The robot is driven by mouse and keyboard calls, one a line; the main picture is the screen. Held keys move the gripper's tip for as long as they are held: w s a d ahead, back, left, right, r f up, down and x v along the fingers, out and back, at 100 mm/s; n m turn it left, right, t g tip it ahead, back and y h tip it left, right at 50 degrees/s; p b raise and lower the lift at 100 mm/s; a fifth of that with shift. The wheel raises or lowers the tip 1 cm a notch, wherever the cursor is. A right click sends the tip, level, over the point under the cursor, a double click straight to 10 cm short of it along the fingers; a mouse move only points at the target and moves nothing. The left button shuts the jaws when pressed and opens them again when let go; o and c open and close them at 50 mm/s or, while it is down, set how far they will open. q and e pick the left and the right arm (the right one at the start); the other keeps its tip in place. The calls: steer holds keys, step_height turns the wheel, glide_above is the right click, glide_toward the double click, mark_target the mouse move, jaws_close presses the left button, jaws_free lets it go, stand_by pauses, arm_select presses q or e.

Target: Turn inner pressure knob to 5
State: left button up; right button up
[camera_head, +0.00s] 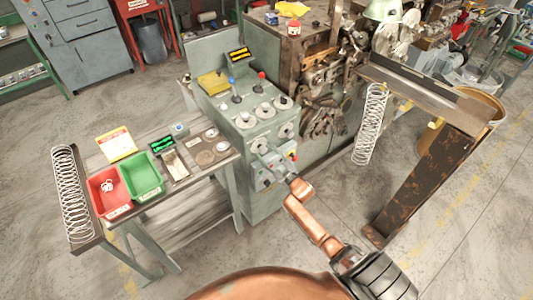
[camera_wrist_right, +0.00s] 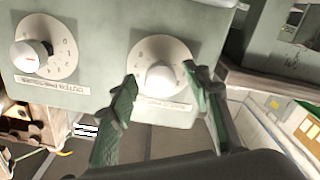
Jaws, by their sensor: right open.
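The green control cabinet (camera_head: 265,195) stands in the middle of the head view, with several round white dials on its sloping panel. In the right wrist view, a pale knob on a white numbered dial (camera_wrist_right: 160,80) sits between the fingertips of my right gripper (camera_wrist_right: 160,74). The gripper is open, one green finger on each side of this knob; I cannot tell if either touches it. A second knob and dial (camera_wrist_right: 32,56) is to the left. My left gripper is not in view.
At left, a bench holds a red bin (camera_head: 108,190), a green bin (camera_head: 143,176) and a spring (camera_head: 72,195). A rusty chute leg (camera_head: 425,180) stands right of my arm.

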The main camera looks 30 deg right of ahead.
steer(key=shift+s, duration=0.1)
steer(key=s+d, duration=0.1)
steer(key=s, duration=1)
steer(key=shift+s, duration=0.4)
